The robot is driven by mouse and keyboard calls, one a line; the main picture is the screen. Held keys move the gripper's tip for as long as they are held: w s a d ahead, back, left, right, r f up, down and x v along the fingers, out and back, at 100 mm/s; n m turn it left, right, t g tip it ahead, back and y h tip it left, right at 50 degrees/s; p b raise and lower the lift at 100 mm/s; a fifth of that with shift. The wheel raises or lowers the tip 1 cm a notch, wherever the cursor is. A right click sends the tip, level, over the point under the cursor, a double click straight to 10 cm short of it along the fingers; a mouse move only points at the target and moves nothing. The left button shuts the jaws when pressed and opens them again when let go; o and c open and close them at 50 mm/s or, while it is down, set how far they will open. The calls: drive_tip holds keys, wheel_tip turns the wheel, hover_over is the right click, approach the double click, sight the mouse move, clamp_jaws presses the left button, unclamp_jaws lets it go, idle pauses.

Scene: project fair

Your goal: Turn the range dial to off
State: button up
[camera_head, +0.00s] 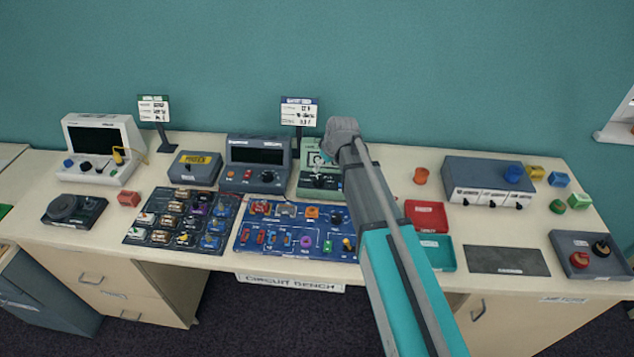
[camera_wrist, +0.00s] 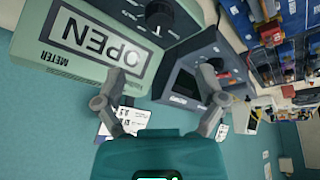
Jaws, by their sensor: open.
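The green meter (camera_head: 307,189) stands at the back middle of the bench, partly covered by my arm. It also shows in the wrist view (camera_wrist: 60,78), turned over, with its display reading OPEN. A dark round dial (camera_wrist: 160,13) on the meter's face lies at the top edge of the wrist view, partly cut off; its setting cannot be read. My gripper (camera_wrist: 162,76) is open and empty, its two fingers spread apart. It is over the meter and the grey-blue unit beside it, with the dial beyond its fingertips.
The grey-blue display unit (camera_head: 258,155) stands close to the meter's left. A blue circuit board (camera_head: 285,243) and a dark component tray (camera_head: 150,234) lie in front. Red (camera_head: 427,216) and teal (camera_head: 440,256) trays and a grey box (camera_head: 480,172) are on the right.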

sight(317, 178)
drive_tip(key=shift+b+x, duration=4.55)
drive_tip(key=shift+x, duration=0.7)
drive_tip(key=c, duration=1)
drive_tip(key=shift+a, duration=0.1)
drive_tip(key=shift+c, duration=0.8)
